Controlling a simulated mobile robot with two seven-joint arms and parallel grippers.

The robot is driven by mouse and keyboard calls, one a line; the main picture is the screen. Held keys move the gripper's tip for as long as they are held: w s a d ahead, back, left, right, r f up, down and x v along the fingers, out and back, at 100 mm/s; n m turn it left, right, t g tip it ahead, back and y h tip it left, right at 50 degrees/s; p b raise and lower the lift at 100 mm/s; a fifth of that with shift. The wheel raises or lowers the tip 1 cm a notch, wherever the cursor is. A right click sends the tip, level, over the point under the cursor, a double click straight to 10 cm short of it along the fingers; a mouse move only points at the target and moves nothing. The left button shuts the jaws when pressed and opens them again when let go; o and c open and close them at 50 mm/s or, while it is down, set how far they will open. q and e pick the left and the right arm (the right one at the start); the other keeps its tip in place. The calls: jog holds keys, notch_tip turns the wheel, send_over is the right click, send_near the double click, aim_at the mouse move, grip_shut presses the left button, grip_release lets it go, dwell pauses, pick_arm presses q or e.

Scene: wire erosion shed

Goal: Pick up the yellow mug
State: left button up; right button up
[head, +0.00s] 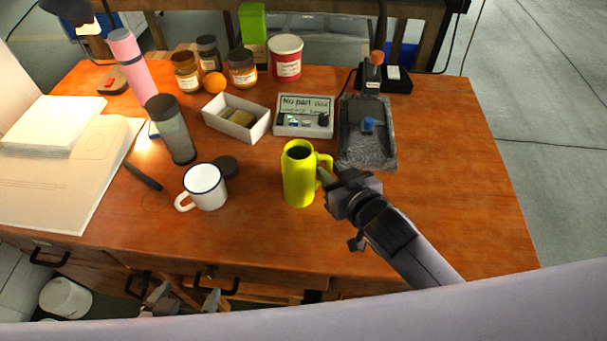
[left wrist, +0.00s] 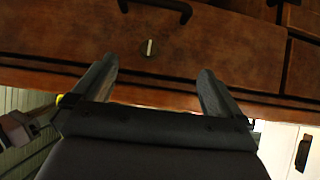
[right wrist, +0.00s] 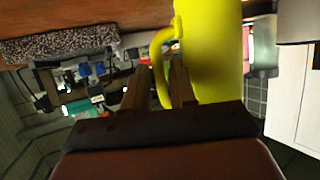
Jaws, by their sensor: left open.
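The yellow mug (head: 297,180) is tall and stands upright near the middle of the wooden table, its handle to the right. My right gripper (head: 329,181) is at the handle. In the right wrist view, the mug (right wrist: 215,50) fills the upper middle. The fingers of my right gripper (right wrist: 160,85) are close together, with the handle between them, so they look shut on it. My left gripper (head: 188,291) is low in front of the table. In the left wrist view, my left gripper (left wrist: 155,80) is open and empty, facing a drawer front.
A white enamel mug (head: 205,188) stands left of the yellow mug, with a dark round lid (head: 228,166) behind it. A grey tumbler (head: 172,130), a white box (head: 237,128), a display device (head: 303,118) and a grey stone slab (head: 367,145) stand behind. The table's right front is clear.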

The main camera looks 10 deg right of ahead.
jog(key=shift+w, duration=0.15)
grip_shut()
dwell(0.7)
dwell(0.7)
